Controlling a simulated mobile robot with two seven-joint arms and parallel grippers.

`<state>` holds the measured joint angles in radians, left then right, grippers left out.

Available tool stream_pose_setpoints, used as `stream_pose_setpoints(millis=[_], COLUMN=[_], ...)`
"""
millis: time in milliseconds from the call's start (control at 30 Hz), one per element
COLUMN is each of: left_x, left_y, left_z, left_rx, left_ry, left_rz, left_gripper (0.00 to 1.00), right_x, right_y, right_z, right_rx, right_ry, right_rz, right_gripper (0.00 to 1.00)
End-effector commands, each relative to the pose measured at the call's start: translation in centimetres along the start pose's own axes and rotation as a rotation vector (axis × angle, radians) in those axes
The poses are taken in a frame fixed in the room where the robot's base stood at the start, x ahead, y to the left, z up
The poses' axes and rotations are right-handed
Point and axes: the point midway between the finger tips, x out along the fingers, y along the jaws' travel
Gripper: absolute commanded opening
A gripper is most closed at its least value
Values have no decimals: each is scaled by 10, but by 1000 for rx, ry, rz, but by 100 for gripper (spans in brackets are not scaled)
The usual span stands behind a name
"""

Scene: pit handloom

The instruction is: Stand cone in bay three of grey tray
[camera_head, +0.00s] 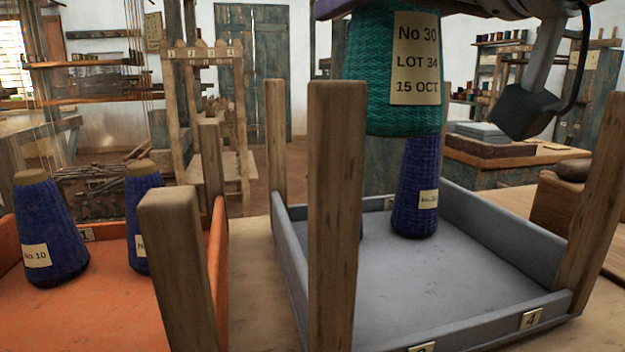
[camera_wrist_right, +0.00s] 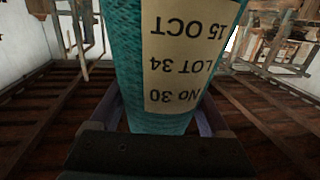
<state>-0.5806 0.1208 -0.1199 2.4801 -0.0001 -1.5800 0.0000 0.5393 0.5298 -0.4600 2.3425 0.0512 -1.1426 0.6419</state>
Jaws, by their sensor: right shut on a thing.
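A teal cone (camera_head: 372,75) with a label reading No 30, LOT 34, 15 OCT hangs in the air over the grey tray (camera_head: 510,235). My right gripper (camera_head: 425,8) is shut on it near its top; the wrist view also shows the cone (camera_wrist_right: 125,40) between the fingers. The tray has a tag 4 (camera_head: 531,319) at its front right and a tag (camera_head: 422,347) cut off by the bottom edge. A blue cone (camera_head: 413,200) stands toward the tray's back, partly behind the teal cone. A sliver of another blue thing shows beside it. My left gripper is out of view.
Wooden posts (camera_head: 336,220) rise at the grey tray's corners, one close in front. An orange tray (camera_head: 100,305) at left holds blue cones (camera_head: 50,230). The grey tray's front and right floor is bare. A wooden block (camera_head: 565,215) stands beyond the right wall.

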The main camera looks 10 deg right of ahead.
Motion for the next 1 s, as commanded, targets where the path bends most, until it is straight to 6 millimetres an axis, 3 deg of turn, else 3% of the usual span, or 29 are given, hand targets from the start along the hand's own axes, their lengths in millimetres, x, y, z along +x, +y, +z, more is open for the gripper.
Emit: stream_pose_setpoints(millis=[33, 100, 300, 567, 800, 1000], left_x=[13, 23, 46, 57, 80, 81], left_y=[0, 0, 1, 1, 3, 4], left_z=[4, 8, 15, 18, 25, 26], left_rx=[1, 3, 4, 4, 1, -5], left_ry=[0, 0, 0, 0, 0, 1], left_rz=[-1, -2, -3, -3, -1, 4], left_gripper=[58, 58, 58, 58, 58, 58], right_x=[1, 2, 4, 6, 8, 8], right_y=[0, 0, 0, 0, 0, 0], right_z=[24, 46, 97, 122, 167, 173], right_rx=[-2, -1, -2, -2, -2, -1], right_ry=[-7, -7, -5, -1, -4, 0], right_rz=[1, 0, 0, -1, -1, -2], right_gripper=[11, 11, 11, 11, 11, 11])
